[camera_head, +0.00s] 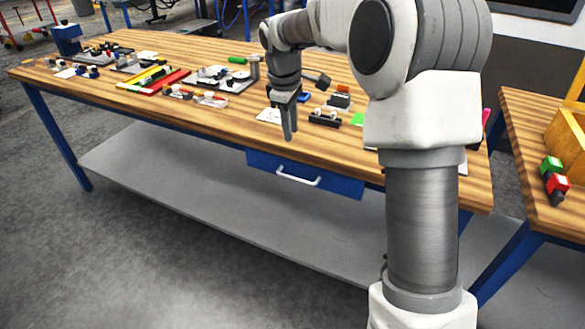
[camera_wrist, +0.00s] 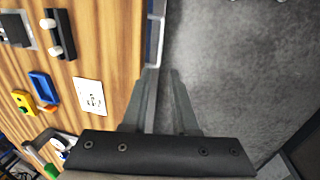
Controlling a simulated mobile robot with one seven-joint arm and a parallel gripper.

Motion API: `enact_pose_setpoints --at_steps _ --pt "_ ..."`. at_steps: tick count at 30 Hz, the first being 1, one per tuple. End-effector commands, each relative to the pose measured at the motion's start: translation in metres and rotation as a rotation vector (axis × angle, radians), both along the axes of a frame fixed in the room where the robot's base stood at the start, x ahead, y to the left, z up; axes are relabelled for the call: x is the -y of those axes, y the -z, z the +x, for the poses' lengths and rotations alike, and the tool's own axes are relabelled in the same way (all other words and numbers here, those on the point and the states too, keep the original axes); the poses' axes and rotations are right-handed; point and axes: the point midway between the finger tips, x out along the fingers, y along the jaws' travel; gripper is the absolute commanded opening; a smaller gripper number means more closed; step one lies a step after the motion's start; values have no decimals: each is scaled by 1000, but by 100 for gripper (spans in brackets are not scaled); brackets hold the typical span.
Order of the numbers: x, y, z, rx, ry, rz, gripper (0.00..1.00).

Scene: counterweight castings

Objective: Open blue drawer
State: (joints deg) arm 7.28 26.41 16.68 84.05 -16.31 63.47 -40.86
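The blue drawer (camera_head: 340,184) is under the front edge of the wooden table, and its front looks flush and closed. A pale bar handle (camera_head: 298,178) is on its front. In the wrist view the drawer shows only as a narrow strip at the table edge, with the handle (camera_wrist: 158,35) along it, ahead of the fingers. My gripper (camera_head: 289,134) points down near the table's front edge, above and slightly left of the handle, apart from it. In the wrist view my gripper (camera_wrist: 162,78) has its fingers apart, with nothing between them.
The wooden table (camera_head: 130,102) carries several small parts, including a white card (camera_wrist: 89,96) and a blue tray (camera_wrist: 44,87) near my gripper. A grey lower shelf (camera_head: 200,185) lies below. The floor (camera_head: 90,250) in front is clear. Another table (camera_head: 525,125) stands at right.

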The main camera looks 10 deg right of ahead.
Motion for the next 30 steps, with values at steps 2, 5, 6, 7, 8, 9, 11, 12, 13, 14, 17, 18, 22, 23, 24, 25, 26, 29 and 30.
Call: enact_pose_setpoints --at_steps 2,5,6,7,8,9,11,12,13,14,17,18,22,23,24,25,26,29,30 --pt "0 6 1 -2 -2 0 27" --pt "1 17 3 -3 -3 0 27" --pt "2 23 3 -3 -2 1 27" --pt "3 29 4 -3 -2 1 27" --pt "3 35 5 -3 -3 0 27" --pt "4 44 6 -6 -3 1 27" --pt "6 57 8 -5 -3 0 27" --pt "7 66 9 -5 -3 0 27" --pt "7 72 11 -4 -3 1 27" --pt "8 79 12 -4 -2 1 27" --pt "10 101 15 -5 -2 1 27" --pt "11 109 16 -5 -2 0 27" --pt "14 135 20 -3 -3 1 27" --pt "14 140 21 -4 -2 1 27" --pt "15 146 22 -4 -2 1 27" --pt "15 151 22 -3 -2 1 27" --pt "16 154 23 -2 -2 1 27" --pt "17 164 25 -2 -2 0 27" --pt "18 167 25 -2 -2 1 27"
